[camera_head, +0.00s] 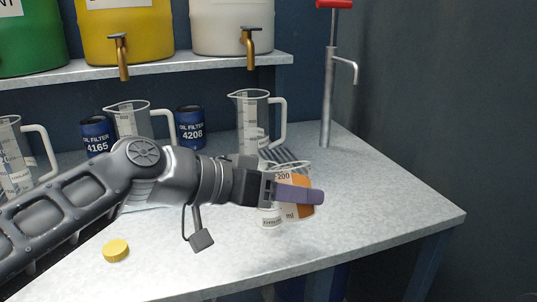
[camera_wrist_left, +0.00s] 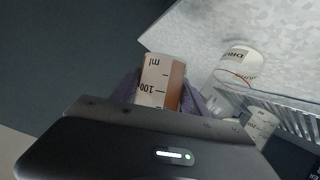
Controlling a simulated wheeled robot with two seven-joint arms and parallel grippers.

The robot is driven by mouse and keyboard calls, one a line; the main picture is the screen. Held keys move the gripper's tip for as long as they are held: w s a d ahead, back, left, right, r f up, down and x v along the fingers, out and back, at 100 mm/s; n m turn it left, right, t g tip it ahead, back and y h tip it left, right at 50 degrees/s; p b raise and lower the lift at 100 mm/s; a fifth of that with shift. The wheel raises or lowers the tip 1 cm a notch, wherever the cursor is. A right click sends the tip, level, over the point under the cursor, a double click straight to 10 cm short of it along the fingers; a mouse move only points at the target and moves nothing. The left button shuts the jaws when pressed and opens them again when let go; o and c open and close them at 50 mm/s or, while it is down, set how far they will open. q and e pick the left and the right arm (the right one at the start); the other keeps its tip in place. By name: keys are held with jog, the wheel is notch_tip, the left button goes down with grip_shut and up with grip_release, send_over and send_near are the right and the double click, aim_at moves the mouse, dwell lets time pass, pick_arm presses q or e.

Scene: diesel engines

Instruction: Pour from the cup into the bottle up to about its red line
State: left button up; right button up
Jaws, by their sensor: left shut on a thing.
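The cup (camera_head: 284,177) is clear, with a 200 ml scale and orange liquid inside. My left gripper (camera_head: 305,195) is shut around it with purple fingers and holds it roughly upright. In the left wrist view the cup (camera_wrist_left: 153,88) sits between the fingers, its 100 mark showing. The bottle (camera_head: 268,217) is small and clear with a white label, on the bench, mostly hidden behind the cup and gripper. In the left wrist view the bottle (camera_wrist_left: 243,57) stands apart from the cup, with a thin red line showing. Its fill level is unclear.
A grey slatted rack (camera_head: 284,154) lies behind the cup. Measuring jugs (camera_head: 254,120) and blue oil filters (camera_head: 190,128) stand at the back. A yellow cap (camera_head: 116,250) lies at the front left. A hand pump (camera_head: 328,95) stands back right. The bench's right side (camera_head: 400,200) is clear.

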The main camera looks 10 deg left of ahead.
aim_at(287, 166)
pick_arm(q)
jog(key=shift+w+a+r, duration=0.1)
jog(key=shift+r, duration=0.2)
jog(key=shift+f, duration=0.15)
pick_arm(e)
jog(key=shift+s+r, duration=0.1)
jog(key=shift+r, duration=0.55)
pick_arm(q)
jog(key=shift+w+a+n+p, duration=0.1)
jog(key=shift+n+p, duration=0.3)
jog(key=shift+p, duration=0.05)
pick_arm(e)
jog(key=shift+a+r, duration=0.1)
jog(key=shift+r, duration=0.1)
pick_arm(q)
jog(key=shift+n+g+h, duration=0.4)
jog(key=shift+n+h, duration=0.1)
jog(key=shift+w+a+r+p, duration=0.15)
jog(key=shift+r+p, duration=0.55)
jog(key=shift+p, duration=0.2)
jog(key=shift+w+a+r+p, duration=0.1)
jog(key=shift+w+r+p, duration=0.05)
jog(key=shift+r+p, duration=0.65)
jog(key=shift+w+a+r+p, duration=0.15)
jog(key=shift+r+p, duration=0.4)
jog(key=shift+p, duration=0.45)
pick_arm(e)
notch_tip(287, 166, up, 6)
jog(key=shift+f, duration=0.2)
